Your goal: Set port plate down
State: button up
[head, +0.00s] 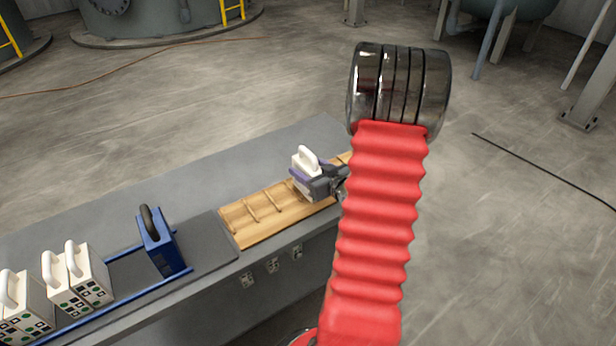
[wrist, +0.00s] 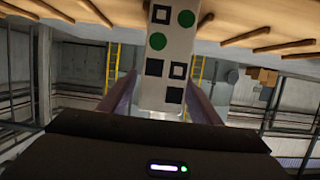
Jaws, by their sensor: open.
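The port plate (head: 304,163) is white with a white loop handle and stands upright at the wooden rack (head: 240,232). In the wrist view, the plate's narrow face (wrist: 168,50) shows green circles and black squares, and it meets the slatted wood at the top of the picture. My gripper (head: 303,180) is at the plate, with its purple fingers on either side of it. In the wrist view, my gripper (wrist: 160,88) is open, with a gap visible beside the plate. The plate's lower edge is hidden in the head view.
A blue plate with a black handle (head: 160,245) stands on blue rails (head: 120,300) to the left. Several white plates (head: 78,280) stand at the far left. The grey bench (head: 190,178) is clear behind the rack. My red arm hides the rack's right end.

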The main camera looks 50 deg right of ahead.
aim_at(308, 151)
dwell(0.3)
grip_shut()
dwell(0.6)
jog(key=shift+r, duration=0.15)
jog(key=shift+r, duration=4.95)
